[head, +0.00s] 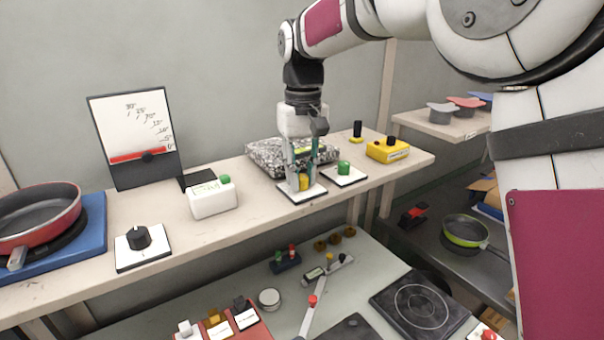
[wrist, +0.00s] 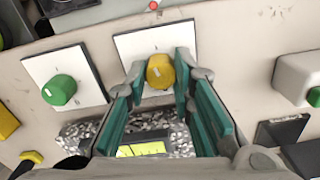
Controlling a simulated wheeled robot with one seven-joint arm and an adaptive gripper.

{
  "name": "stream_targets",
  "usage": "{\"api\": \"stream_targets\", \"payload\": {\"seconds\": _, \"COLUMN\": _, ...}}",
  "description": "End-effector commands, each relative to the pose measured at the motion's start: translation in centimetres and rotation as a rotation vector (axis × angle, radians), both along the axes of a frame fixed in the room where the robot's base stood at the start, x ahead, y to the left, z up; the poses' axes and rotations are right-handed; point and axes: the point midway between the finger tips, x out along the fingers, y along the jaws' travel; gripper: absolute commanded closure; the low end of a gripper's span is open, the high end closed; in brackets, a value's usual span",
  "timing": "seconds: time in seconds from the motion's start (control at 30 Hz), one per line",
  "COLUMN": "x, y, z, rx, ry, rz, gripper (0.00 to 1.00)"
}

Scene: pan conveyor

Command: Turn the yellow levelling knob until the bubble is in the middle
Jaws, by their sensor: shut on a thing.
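The yellow levelling knob (wrist: 160,71) stands on a white plate (wrist: 144,42). In the head view the knob (head: 303,182) shows between my fingers, low on the shelf. My gripper (wrist: 158,78) points down over it with its green-padded fingers closed on the knob's two sides. In the head view my gripper (head: 303,180) is at the shelf's front, right of centre. A speckled granite block (head: 262,152) lies behind it. A yellow-green level vial (wrist: 142,149) shows on the block, partly behind my fingers; I cannot make out where its bubble is.
A green knob (head: 344,167) on its own plate stands close to the right of my gripper. A white box with a green button (head: 212,198) is to the left. A yellow box (head: 388,150) stands further right. The lower bench (head: 240,285) is crowded.

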Motion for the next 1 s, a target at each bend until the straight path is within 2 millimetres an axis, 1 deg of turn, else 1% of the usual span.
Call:
{"api": "stream_targets", "payload": {"seconds": 0.23, "x": 0.0, "y": 0.0, "z": 0.1, "rx": 0.001, "ry": -0.003, "rz": 0.0, "gripper": 1.0}}
{"api": "stream_targets", "payload": {"seconds": 0.27, "x": 0.0, "y": 0.0, "z": 0.1, "rx": 0.001, "ry": -0.003, "rz": 0.0, "gripper": 0.71}}
{"api": "stream_targets", "payload": {"seconds": 0.3, "x": 0.0, "y": 0.0, "z": 0.1, "rx": 0.001, "ry": -0.003, "rz": 0.0, "gripper": 0.62}}
{"api": "stream_targets", "payload": {"seconds": 0.33, "x": 0.0, "y": 0.0, "z": 0.1, "rx": 0.001, "ry": -0.003, "rz": 0.0, "gripper": 0.57}}
{"api": "stream_targets", "payload": {"seconds": 0.6, "x": 0.0, "y": 0.0, "z": 0.1, "rx": 0.001, "ry": -0.002, "rz": -0.001, "gripper": 0.57}}
{"api": "stream_targets", "payload": {"seconds": 0.73, "x": 0.0, "y": 0.0, "z": 0.6, "rx": 0.001, "ry": -0.002, "rz": -0.001, "gripper": 0.57}}
{"api": "stream_targets", "payload": {"seconds": 0.87, "x": 0.1, "y": 0.0, "z": 2.4, "rx": 0.002, "ry": -0.006, "rz": -0.001, "gripper": 0.57}}
{"api": "stream_targets", "payload": {"seconds": 1.0, "x": 0.1, "y": 0.0, "z": 5.4, "rx": 0.003, "ry": -0.006, "rz": -0.001, "gripper": 0.57}}
